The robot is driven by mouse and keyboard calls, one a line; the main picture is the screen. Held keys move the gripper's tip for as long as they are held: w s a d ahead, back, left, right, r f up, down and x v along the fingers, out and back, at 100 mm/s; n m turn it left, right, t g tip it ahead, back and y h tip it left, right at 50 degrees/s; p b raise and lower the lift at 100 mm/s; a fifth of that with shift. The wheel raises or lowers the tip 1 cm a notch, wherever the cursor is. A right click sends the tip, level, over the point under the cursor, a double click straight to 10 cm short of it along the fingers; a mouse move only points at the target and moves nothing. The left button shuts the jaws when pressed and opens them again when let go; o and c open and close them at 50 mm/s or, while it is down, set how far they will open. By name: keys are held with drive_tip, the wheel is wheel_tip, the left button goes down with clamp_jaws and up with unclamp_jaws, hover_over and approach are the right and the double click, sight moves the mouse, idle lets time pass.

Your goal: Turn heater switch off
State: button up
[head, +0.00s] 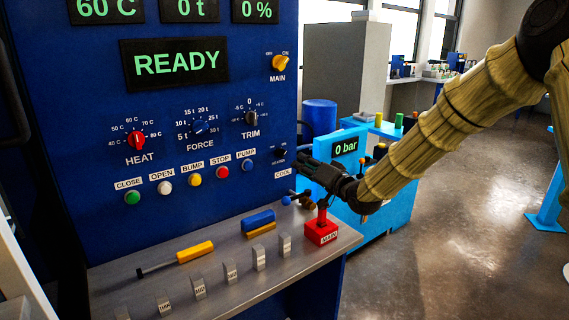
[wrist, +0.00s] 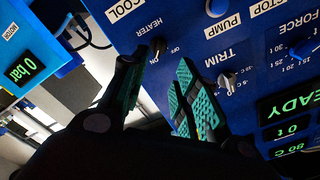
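The heater switch (wrist: 157,47) is a small dark knob on the blue panel in the wrist view, beside the labels HEATER, ON and OFF. Which label it points to is too small to tell. In the head view its label area (head: 278,153) shows just left of my gripper, but the knob is hard to make out. My gripper (head: 303,168) is close to the panel at its lower right edge. In the wrist view my gripper (wrist: 158,88) is open and empty, its green-padded fingers apart. The switch appears beyond the fingertips, between them; contact cannot be seen.
The STOP (head: 222,172) and PUMP (head: 248,166) buttons and the TRIM knob (head: 251,118) sit left of my gripper. Below, a grey shelf (head: 225,300) carries a red block (head: 320,234) with an upright stem and a yellow-handled tool (head: 195,252). A blue machine with a 0 bar display (head: 346,147) stands behind.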

sight(284, 155)
drive_tip(key=shift+x, duration=5.35)
drive_tip(key=shift+d+f, duration=0.1)
drive_tip(key=c, duration=0.6)
